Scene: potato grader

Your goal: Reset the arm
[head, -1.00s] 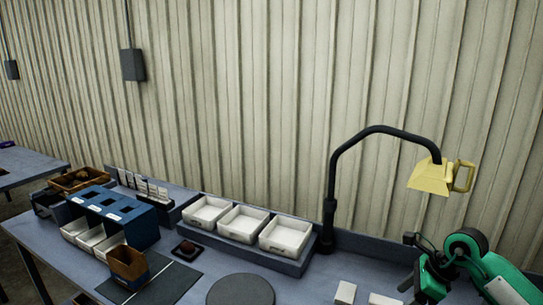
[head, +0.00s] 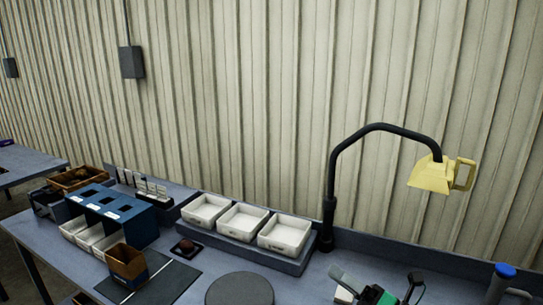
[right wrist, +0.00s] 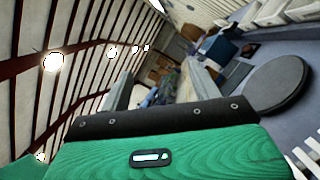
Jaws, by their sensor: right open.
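My right gripper (head: 376,280) is low at the right of the head view, over the right part of the grey workbench (head: 205,288). Its green and black body is partly cut off by the lower edge. A grey finger and a dark finger stand apart, with nothing seen between them. In the right wrist view the green housing fills the bottom, and the open fingers (right wrist: 160,88) point out toward the bench and hall. My left gripper is not in view.
A black lamp arm with a yellow head (head: 430,176) rises behind my right gripper. White trays (head: 283,234), a dark round disc (head: 240,290), a blue divided rack (head: 130,218) and a brown box (head: 127,264) stand to the left. A blue-topped item (head: 505,271) is at far right.

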